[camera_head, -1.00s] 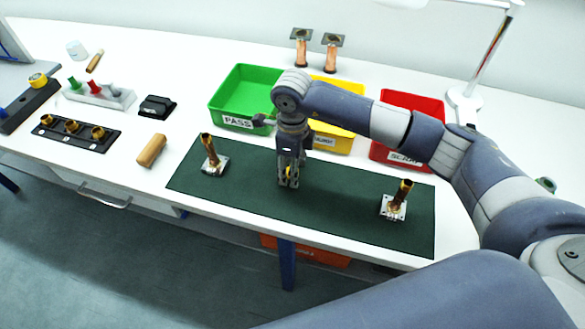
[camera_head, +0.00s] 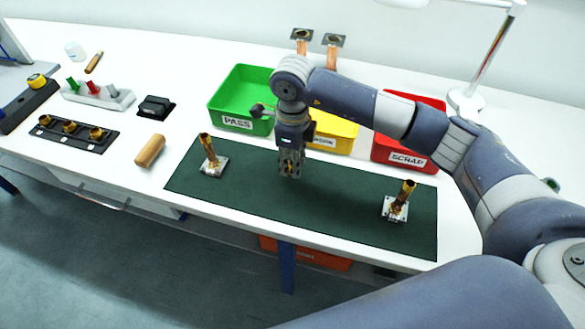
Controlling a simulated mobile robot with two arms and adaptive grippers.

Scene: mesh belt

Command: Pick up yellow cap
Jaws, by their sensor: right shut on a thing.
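My right gripper (camera_head: 291,173) points down over the middle of the dark green mat (camera_head: 330,215), between the two brass tubes. Its fingers are closed on a small yellow cap (camera_head: 290,172). The fingers hide most of the cap, and only bits of yellow show. The fingertips are close above the mat; I cannot tell whether the cap is clear of it. My left gripper is not in view.
Brass tubes on metal plates stand at the mat's left (camera_head: 209,150) and right (camera_head: 401,196). Behind are green (camera_head: 240,121), yellow (camera_head: 333,144) and red (camera_head: 402,158) bins.

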